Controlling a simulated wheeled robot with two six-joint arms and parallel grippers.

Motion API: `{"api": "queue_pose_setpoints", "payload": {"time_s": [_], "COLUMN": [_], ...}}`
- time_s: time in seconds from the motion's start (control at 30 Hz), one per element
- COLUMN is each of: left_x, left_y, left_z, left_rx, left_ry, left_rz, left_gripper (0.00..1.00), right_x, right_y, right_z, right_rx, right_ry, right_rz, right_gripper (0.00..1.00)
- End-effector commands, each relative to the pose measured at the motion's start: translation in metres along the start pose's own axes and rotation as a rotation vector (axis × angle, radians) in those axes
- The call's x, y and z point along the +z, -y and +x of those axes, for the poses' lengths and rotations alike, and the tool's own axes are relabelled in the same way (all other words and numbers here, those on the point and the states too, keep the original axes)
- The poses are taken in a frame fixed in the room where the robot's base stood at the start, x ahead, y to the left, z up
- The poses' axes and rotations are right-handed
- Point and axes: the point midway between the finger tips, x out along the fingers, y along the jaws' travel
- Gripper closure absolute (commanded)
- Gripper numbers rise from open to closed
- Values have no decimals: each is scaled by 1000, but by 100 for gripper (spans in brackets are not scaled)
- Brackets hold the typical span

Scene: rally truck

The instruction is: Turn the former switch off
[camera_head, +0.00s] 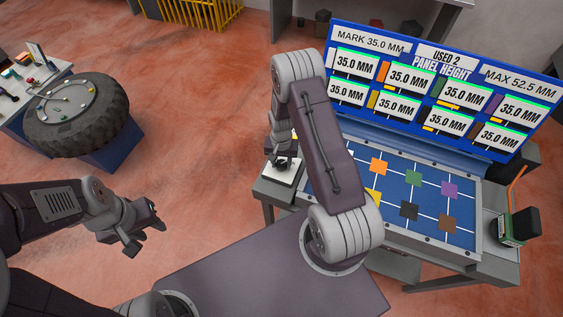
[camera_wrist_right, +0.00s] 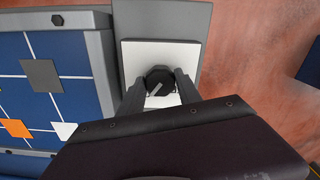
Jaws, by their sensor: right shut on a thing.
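The switch is a black round knob (camera_wrist_right: 160,79) with a lighter pointer bar, set on a white square plate (camera_wrist_right: 136,55) at the end of the grey bench. The pointer lies slantwise in the right wrist view. My right gripper (camera_wrist_right: 160,88) is shut on the knob, one finger on each side. In the head view the right gripper (camera_head: 284,162) is above the white plate (camera_head: 280,178), and its arm hides part of it. My left gripper (camera_head: 146,231) is open and empty over the floor at the left, far from the switch.
A blue panel (camera_head: 428,234) with coloured squares fills the bench beside the switch. A display board (camera_head: 440,95) with 35.0 MM readings stands behind it. A tyre (camera_head: 78,115) on a blue stand is at the left. Red floor between is clear.

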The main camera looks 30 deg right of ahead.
Motion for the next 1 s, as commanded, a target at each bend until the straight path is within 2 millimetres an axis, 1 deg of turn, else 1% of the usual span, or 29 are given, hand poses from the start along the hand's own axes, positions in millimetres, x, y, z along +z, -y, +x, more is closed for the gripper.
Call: {"api": "queue_pose_setpoints", "payload": {"time_s": [0.17, 0.37, 0.57, 1.0], "left_x": [0, 0, 1, 2], "left_y": [0, 0, 0, 0], "left_z": [1, 4, 10, 22], "left_rx": [0, 0, 0, 0], "left_ry": [0, 0, 0, 0], "left_rz": [0, 0, 0, 0], "left_gripper": [64, 64, 64, 64], "right_x": [-1, -1, -2, -2], "right_y": [0, 0, 0, -1], "right_z": [0, 0, 0, 0], "right_rx": [0, -1, -1, 0], "right_ry": [-2, -3, -4, -4], "right_rz": [-14, -96, -255, -674], "right_gripper": [100, 100, 100, 100]}}
